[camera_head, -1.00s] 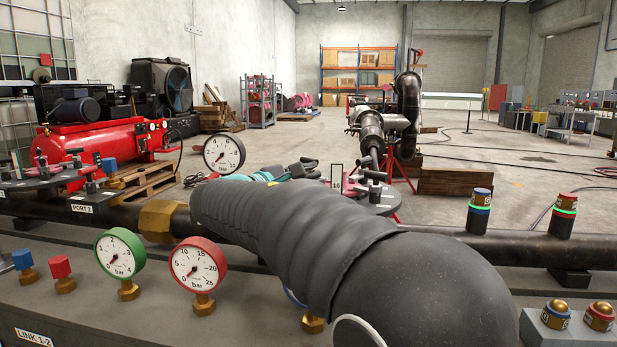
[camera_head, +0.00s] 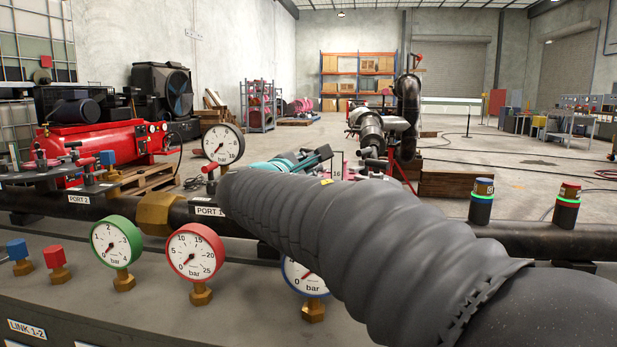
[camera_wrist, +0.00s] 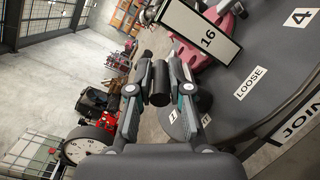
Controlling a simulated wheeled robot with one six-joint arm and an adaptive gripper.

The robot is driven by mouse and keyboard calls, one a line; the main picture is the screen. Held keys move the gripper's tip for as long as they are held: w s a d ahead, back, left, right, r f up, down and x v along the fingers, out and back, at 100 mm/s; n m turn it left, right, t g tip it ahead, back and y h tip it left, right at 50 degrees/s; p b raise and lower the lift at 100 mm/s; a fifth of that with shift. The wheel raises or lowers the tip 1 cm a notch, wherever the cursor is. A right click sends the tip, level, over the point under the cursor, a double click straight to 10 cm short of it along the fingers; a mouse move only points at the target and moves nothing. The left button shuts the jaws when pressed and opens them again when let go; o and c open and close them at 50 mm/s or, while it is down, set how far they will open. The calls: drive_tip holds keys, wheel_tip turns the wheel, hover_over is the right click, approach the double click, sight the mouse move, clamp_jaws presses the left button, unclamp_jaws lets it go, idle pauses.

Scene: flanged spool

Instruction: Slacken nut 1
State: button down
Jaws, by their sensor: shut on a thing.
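In the wrist view my gripper (camera_wrist: 161,72) is shut on a dark cylinder (camera_wrist: 159,92), with one finger on each side of it. I cannot tell whether this is a tool's handle or a fixed part. A grey round plate (camera_wrist: 280,52) on the right carries the labels LOOSE and 4. A smaller grey plate (camera_wrist: 182,123) with small number labels lies beyond the right finger. I cannot make out nut 1 in either view. In the head view my teal gripper (camera_head: 290,161) is partly hidden behind my arm, near the 16 sign.
A white sign marked 16 (camera_wrist: 205,33) stands close to my fingers. A pressure gauge (camera_head: 223,144) rises left of my gripper. Green (camera_head: 116,242) and red-rimmed (camera_head: 195,251) gauges stand along the front. A dark pipe (camera_head: 540,241) runs across the bench.

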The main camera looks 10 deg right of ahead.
drive_tip(key=n+t+y+b, duration=0.2)
drive_tip(key=y, duration=0.1)
drive_tip(key=n+y+b, duration=0.1)
drive_tip(key=shift+s+d+f+t+y, duration=0.1)
drive_tip(key=shift+d+f+t+y, duration=0.1)
drive_tip(key=shift+d+t+y, duration=0.15)
drive_tip(key=n+y+b, duration=0.1)
drive_tip(key=y, duration=0.1)
drive_tip(key=n+t+y, duration=0.1)
drive_tip(key=n+y, duration=0.1)
drive_tip(key=y, duration=0.1)
drive_tip(key=shift+r+n+b, duration=0.2)
drive_tip(key=shift+n+b, duration=0.1)
drive_tip(key=shift+b, duration=0.1)
drive_tip(key=n+y+p, duration=0.1)
drive_tip(key=n+y, duration=0.1)
drive_tip(key=y, duration=0.1)
drive_tip(key=n+y+p, duration=0.1)
drive_tip(key=n+y, duration=0.1)
drive_tip(key=y, duration=0.1)
drive_tip(key=shift+d+r+g, duration=0.1)
drive_tip(key=shift+r+g, duration=0.1)
drive_tip(key=shift+g, duration=0.05)
drive_tip(key=shift+w+f+n+g+y+p, duration=0.1)
drive_tip(key=shift+n+g+y+p, duration=0.7)
drive_tip(key=shift+y, duration=0.65)
drive_tip(key=shift+w+n+g+y+p, duration=0.1)
drive_tip(key=shift+n+g+y+p, duration=0.4)
drive_tip(key=shift+n+y, duration=0.75)
drive_tip(key=shift+y, duration=0.35)
